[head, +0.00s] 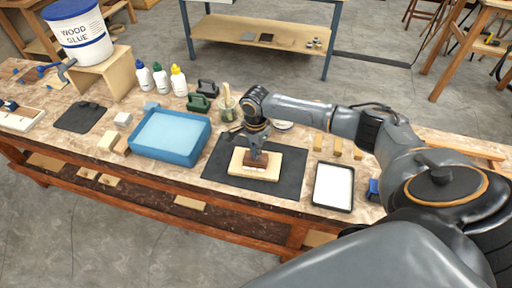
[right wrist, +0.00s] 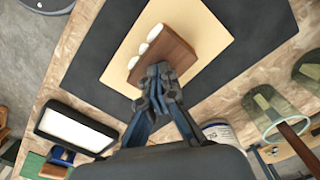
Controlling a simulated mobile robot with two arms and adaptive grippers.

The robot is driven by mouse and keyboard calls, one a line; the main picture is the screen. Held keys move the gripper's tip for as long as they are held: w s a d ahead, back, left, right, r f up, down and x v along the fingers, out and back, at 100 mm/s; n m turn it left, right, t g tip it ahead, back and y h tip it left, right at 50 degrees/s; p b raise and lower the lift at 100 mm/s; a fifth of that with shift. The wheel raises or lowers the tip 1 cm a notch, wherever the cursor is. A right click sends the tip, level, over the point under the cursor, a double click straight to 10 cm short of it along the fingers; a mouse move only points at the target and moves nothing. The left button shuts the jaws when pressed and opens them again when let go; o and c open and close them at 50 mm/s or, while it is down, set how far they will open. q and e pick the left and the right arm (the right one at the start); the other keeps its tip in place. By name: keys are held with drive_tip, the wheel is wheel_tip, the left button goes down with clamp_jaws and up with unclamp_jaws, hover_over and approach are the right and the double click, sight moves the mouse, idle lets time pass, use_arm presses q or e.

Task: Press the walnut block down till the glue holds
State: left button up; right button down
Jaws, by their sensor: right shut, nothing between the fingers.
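The walnut block (right wrist: 172,52) is a dark brown piece on a pale wooden board (right wrist: 215,45). In the head view the block (head: 262,158) sits near the middle of the board (head: 283,166), which lies on a black mat (head: 222,170). Three white blobs, seemingly glue, show along one edge of the block in the right wrist view. My right gripper (head: 255,154) is shut and empty, pointing down at the block. Its fingertips (right wrist: 158,75) overlap the block's near end; I cannot tell whether they touch it. My left gripper is not in view.
A blue tray (head: 205,150) stands left of the mat, and a white-faced black tray (head: 333,187) on its right. A glue bucket (head: 80,35) is far left.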

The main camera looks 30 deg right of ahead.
drive_tip(key=shift+s+f+p, duration=0.1)
drive_tip(key=shift+f+p, duration=0.05)
drive_tip(key=shift+p, duration=0.4)
idle(0.6)
drive_tip(key=shift+d+r+p, duration=0.1)
drive_tip(key=shift+r+p, duration=0.8)
drive_tip(key=shift+p, duration=0.3)
wheel_tip(320, 180, up, 5)
drive_tip(key=p, duration=0.6)
drive_tip(key=shift+r, duration=0.2)
drive_tip(key=shift+f, duration=0.1)
